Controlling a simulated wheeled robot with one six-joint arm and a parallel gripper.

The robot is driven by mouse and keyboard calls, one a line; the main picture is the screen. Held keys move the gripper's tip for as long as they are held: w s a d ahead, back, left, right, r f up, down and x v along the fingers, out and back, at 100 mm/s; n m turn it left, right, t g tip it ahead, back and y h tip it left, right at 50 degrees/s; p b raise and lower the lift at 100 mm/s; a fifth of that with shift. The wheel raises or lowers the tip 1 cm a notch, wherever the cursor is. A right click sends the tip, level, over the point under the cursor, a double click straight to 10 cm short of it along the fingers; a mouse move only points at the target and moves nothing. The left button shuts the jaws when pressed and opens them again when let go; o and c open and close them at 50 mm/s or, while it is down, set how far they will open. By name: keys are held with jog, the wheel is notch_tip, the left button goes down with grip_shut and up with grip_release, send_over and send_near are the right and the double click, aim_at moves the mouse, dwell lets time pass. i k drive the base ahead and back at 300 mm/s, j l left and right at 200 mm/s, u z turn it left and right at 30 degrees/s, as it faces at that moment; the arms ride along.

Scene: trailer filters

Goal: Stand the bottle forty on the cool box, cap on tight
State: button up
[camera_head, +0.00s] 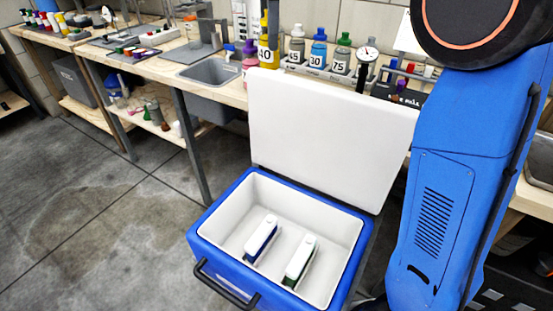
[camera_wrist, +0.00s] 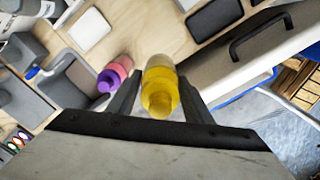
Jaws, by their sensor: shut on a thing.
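The bottle forty (camera_head: 265,53) shows in the head view at the bench's front edge, with a yellow upper part and a 40 label. In the wrist view a yellow bottle (camera_wrist: 159,78) sits between the two fingers of my gripper (camera_wrist: 160,88), which is shut on it. The pink bottle beside it in both views matches it to bottle forty. Its top looks yellow; I cannot tell how tight the cap is. The blue cool box (camera_head: 222,240) stands on the floor with its white lid (camera_head: 325,135) raised. Two white items with blue and green lie inside.
A pink bottle with a purple cap (camera_head: 250,62) stands beside bottle forty. A grey sink (camera_head: 210,72) is to the left. The floor left of the box is clear.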

aim_at(281, 257)
jog(key=l+u, duration=0.1)
jog(key=u, duration=0.2)
jog(key=k+j+z, duration=0.1)
jog(key=k+j, duration=0.15)
jog(key=k, duration=0.15)
jog(key=k+j+z, duration=0.25)
jog(key=k+j, duration=0.15)
jog(key=k+j+z, duration=0.25)
jog(key=k, duration=0.25)
jog(key=k+j+z, duration=0.25)
jog(key=k, duration=0.2)
